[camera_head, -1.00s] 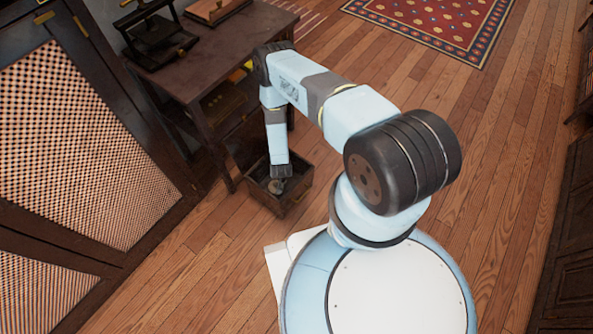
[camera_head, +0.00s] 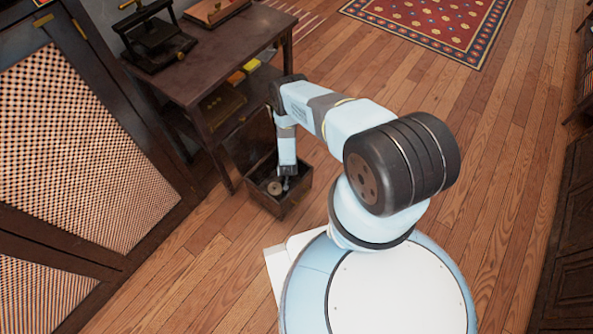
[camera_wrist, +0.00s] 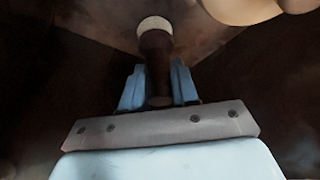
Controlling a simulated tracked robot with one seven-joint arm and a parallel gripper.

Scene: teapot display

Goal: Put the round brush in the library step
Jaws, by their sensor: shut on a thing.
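The library step (camera_head: 294,204) appears to be the dark open box on the floor, beside the table's legs. My gripper (camera_head: 287,183) reaches down inside its walls, near the right side. In the wrist view my gripper (camera_wrist: 158,80) has its blue fingers closed around a dark handle with a pale round end, which looks like the round brush (camera_wrist: 155,42). The brush points away from the palm toward the brown box floor. Whether it touches the floor I cannot tell. In the head view the brush is too small to make out clearly.
A round tan object (camera_head: 274,188) lies in the box just left of my gripper; a tan rounded shape (camera_wrist: 245,8) is at the wrist view's top right. A dark table (camera_head: 190,75) stands behind the box. Open wooden floor lies to the right.

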